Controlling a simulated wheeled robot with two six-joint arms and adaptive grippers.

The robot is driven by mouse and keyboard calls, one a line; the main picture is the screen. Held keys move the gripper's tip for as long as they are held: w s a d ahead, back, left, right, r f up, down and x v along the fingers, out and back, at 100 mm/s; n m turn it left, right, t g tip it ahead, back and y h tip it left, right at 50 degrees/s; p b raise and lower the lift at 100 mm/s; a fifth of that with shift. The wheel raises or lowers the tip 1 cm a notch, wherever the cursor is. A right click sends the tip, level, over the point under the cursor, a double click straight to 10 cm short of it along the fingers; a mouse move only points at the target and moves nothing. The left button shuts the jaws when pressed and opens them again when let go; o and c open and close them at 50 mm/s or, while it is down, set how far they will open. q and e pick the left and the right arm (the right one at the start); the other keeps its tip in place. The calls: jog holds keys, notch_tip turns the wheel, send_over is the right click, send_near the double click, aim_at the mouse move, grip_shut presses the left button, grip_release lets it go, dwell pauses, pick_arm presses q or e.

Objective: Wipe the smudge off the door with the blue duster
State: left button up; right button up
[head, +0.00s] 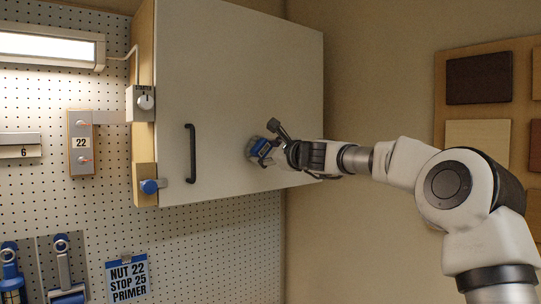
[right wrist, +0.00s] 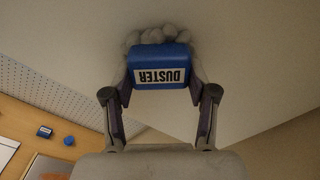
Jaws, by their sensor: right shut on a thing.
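The white cabinet door (head: 240,75) is closed and has a black bar handle (head: 191,154) at its left. My right gripper (head: 272,150) is shut on the blue duster (head: 259,146), in front of the door's lower right part. In the right wrist view the duster (right wrist: 160,64) sits between both fingers, its DUSTER label upside down. Its grey fluffy head (right wrist: 158,36) faces the door and seems to be at or very near it; I cannot tell if it presses. No smudge shows on the visible door; the duster and gripper hide a patch. My left gripper is out of view.
A lamp (head: 50,46), a box marked 22 (head: 81,143) and a blue knob (head: 149,186) are left of the door. Tools hang on the pegboard below. A sample board (head: 438,90) is on the right wall. Small blue items (right wrist: 45,131) lie on the bench.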

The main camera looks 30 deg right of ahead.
jog(key=shift+s+f+b, duration=0.15)
jog(key=shift+s+b, duration=0.3)
jog(key=s, duration=0.3)
jog(key=s+b, duration=0.1)
jog(key=s, duration=0.1)
jog(key=shift+d, duration=0.25)
jog(key=shift+w, duration=0.2)
